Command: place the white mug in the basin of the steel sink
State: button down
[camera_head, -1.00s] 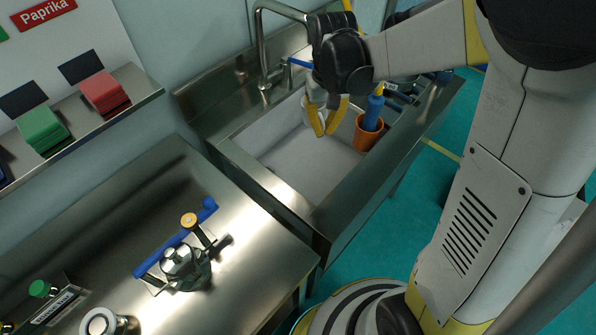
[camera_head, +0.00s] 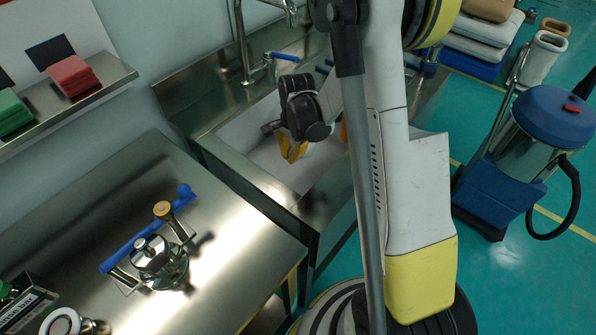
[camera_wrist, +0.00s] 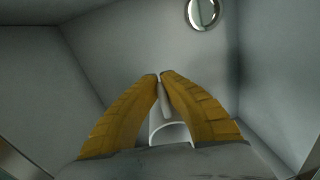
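My gripper (camera_head: 292,152), with yellow fingers, points down inside the basin of the steel sink (camera_head: 240,134) in the head view. In the wrist view my gripper (camera_wrist: 163,76) has its fingertips close together, with a thin pale part of the white mug (camera_wrist: 170,130) between them. A curved white rim shows just below that part, between the fingers. The rest of the mug is hidden by the fingers and wrist. In the head view the mug is hidden behind my gripper. Whether it touches the basin floor I cannot tell.
The round drain (camera_wrist: 203,12) lies in clear basin floor. An orange cup (camera_head: 344,131) is mostly hidden behind my arm. The faucet (camera_head: 243,45) rises behind the basin. A steel counter (camera_head: 225,235) is at left, and a blue vacuum cleaner (camera_head: 540,120) stands at right.

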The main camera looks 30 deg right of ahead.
aim_at(290, 179)
notch_tip(290, 179, down, 9)
jog(key=b, duration=0.3)
jog(key=shift+r+b, duration=0.2)
jog(key=shift+b, duration=0.15)
jog(key=shift+r, duration=0.15)
jog(key=c, duration=1.6)
grip_release()
